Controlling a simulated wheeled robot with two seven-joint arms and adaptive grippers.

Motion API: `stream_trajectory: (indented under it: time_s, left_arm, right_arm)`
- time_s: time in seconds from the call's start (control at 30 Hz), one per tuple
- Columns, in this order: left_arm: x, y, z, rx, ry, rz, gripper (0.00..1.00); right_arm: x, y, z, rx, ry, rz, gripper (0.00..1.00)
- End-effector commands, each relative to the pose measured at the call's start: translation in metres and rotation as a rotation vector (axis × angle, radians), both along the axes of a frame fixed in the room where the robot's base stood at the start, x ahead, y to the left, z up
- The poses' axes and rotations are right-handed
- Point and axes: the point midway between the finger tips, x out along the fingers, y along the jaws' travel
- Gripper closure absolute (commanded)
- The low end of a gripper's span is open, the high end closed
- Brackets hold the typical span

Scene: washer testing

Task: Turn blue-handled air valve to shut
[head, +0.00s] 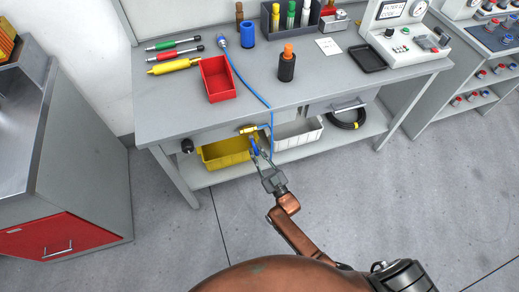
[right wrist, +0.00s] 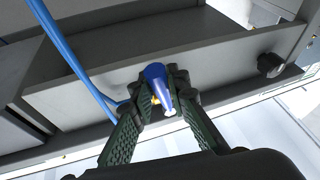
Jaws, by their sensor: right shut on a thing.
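The brass air valve (head: 248,129) sits under the front edge of the workbench. Its blue handle (head: 254,147) points down and slightly right from the brass body, across the line of the valve. My right gripper (head: 259,155) reaches up to it from below and is shut on the handle. In the right wrist view the blue handle (right wrist: 156,76) stands between the two dark green fingers (right wrist: 161,93), with a little brass showing beside it. The fingers hide most of the valve body there. My left gripper is in no view.
A blue hose (head: 272,125) hangs down just right of the valve. A yellow bin (head: 225,155) and a white bin (head: 300,136) stand on the lower shelf behind. A black knob (head: 187,146) is at the left. The floor in front is clear.

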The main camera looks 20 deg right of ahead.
Motion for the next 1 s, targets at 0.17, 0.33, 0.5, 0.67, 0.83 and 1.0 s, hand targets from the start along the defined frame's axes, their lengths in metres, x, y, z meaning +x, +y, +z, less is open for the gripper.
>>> stream_trajectory:
  time_s: [0.17,0.33,0.5,0.67,0.83,1.0]
  left_arm:
    - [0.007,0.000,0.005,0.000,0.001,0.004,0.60]
    - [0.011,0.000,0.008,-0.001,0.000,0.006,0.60]
    - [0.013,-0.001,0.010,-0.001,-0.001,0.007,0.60]
    - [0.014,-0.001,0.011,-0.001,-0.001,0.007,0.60]
    - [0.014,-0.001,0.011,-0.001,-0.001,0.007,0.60]
    - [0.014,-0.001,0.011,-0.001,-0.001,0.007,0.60]
  right_arm:
    - [0.000,0.008,-0.004,0.099,0.001,0.000,1.00]
    - [0.001,0.013,-0.003,0.153,-0.003,0.000,1.00]
    - [0.001,0.015,-0.003,0.180,-0.004,0.000,1.00]
    - [0.001,0.015,-0.002,0.186,-0.005,0.001,1.00]
    - [0.001,0.016,-0.002,0.186,-0.005,0.001,1.00]
    - [0.001,0.016,-0.002,0.185,-0.005,0.001,0.79]
